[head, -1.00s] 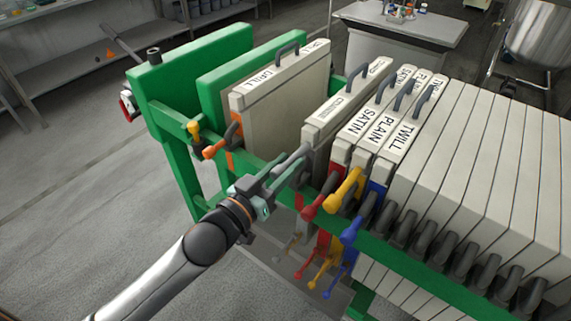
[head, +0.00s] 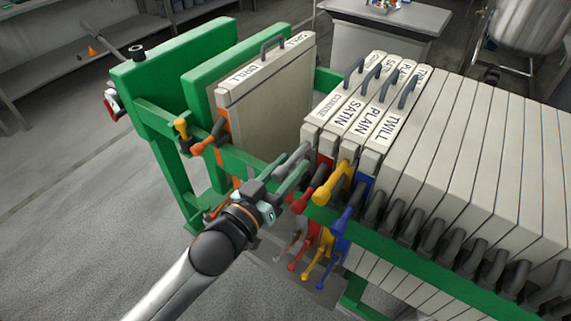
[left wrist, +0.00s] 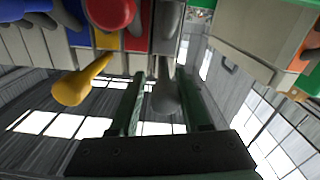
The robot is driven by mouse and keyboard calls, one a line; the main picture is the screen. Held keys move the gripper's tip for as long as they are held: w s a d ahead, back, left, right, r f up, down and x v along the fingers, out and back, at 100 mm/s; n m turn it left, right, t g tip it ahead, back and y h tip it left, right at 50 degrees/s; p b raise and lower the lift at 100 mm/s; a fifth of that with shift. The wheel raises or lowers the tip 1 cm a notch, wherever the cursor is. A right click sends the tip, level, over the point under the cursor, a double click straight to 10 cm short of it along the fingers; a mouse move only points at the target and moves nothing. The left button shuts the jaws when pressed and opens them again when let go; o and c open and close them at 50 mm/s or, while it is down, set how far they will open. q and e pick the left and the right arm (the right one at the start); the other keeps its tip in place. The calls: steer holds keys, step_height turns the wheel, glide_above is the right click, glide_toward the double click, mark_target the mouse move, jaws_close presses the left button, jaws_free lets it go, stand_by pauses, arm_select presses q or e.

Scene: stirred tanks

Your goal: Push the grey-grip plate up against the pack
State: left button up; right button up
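The grey-grip plate (head: 313,133), a pale slab with a dark top handle, stands upright at the left end of the pack, beside the SATIN plate (head: 342,120). No clear gap shows between them in the head view. My left gripper (head: 291,178) is at the plate's front, by its grey grip. In the left wrist view the grey grip (left wrist: 166,97) lies between my two spread fingers, close to the right one, with a gap to the left one. My right gripper is out of view.
The DRILL plate (head: 270,95) with an orange grip stands apart to the left, by the green end plates (head: 172,78). An open gap lies between it and the grey-grip plate. Red, yellow and blue grips (head: 345,222) stick out close to my gripper. A green rail (head: 430,248) runs along the front.

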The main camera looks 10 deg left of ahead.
arm_select(q)
steer(key=shift+o, duration=1.4)
steer(key=shift+d, duration=0.1)
steer(key=shift+b+v, duration=1)
steer(key=shift+v, duration=5.3)
